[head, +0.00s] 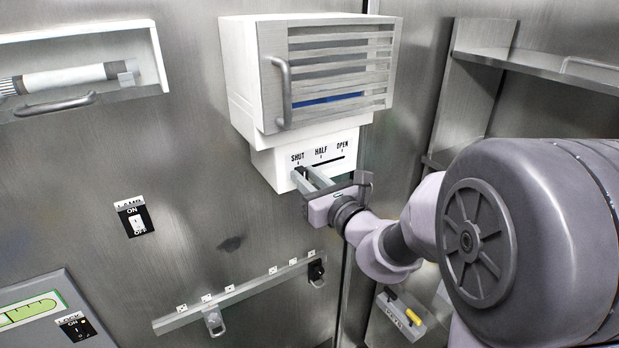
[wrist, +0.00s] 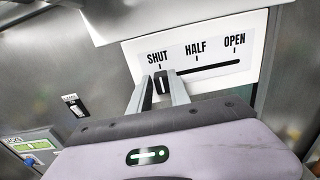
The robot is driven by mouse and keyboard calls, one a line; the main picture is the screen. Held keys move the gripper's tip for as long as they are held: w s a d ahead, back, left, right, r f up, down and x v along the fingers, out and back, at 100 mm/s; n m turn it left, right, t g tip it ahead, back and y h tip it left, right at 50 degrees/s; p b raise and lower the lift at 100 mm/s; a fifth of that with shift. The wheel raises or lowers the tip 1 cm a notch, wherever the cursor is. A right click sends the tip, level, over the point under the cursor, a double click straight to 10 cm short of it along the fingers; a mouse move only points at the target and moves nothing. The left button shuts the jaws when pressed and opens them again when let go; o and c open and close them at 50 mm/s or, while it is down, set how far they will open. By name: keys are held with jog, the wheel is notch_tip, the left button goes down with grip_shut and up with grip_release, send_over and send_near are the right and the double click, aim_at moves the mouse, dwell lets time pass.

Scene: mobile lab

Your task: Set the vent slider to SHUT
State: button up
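The vent slider panel (head: 324,158) sits below the white vent box (head: 252,75) and carries the labels SHUT, HALF and OPEN. The panel (wrist: 205,75) also shows in the wrist view, with a dark slot running from SHUT toward OPEN. The slider knob (wrist: 161,80) is dark and stands at the SHUT end of the slot, under the SHUT mark. My gripper (wrist: 163,84) has its two fingers on either side of the knob. In the head view my gripper (head: 301,176) reaches the panel at the SHUT end. Whether the fingers touch the knob is hard to see.
A lamp switch (head: 136,222) is on the wall at left. A rail with hooks (head: 240,292) runs below the panel. A recessed shelf (head: 80,70) with a cylinder is at upper left. Open shelving (head: 535,65) stands at right.

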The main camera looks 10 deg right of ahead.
jog(key=o, duration=0.4)
jog(key=shift+s+a, duration=0.1)
jog(key=shift+a, duration=0.1)
jog(key=shift+c, duration=0.2)
jog(key=shift+d, duration=0.2)
jog(key=b+v, duration=0.8)
jog(key=v, duration=0.9)
jog(key=shift+s, duration=0.2)
jog(key=shift+a+b, duration=0.1)
jog(key=shift+b, duration=0.2)
